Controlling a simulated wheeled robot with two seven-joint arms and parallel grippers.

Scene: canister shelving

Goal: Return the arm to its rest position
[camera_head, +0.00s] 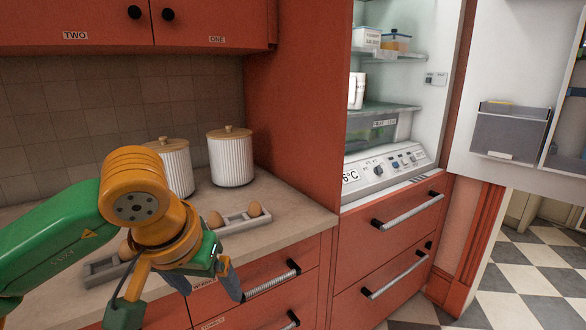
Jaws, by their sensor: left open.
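My left arm comes in from the left, green with an orange wrist. Its left gripper (205,281) hangs in front of the counter's front edge, over the red drawers, with its grey fingers apart and nothing between them. My right gripper is not in view. Two white ribbed canisters with wooden lids stand on the counter against the wall; the right canister (231,159) is in full view, and the left canister (176,168) is partly hidden by my wrist.
A grey tray (241,221) with eggs lies on the counter (290,207), partly behind my gripper. Red cabinets (210,22) hang above. An open fridge (432,111) stands to the right, its door (520,60) swung out. Checkered floor (525,262) shows at the lower right.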

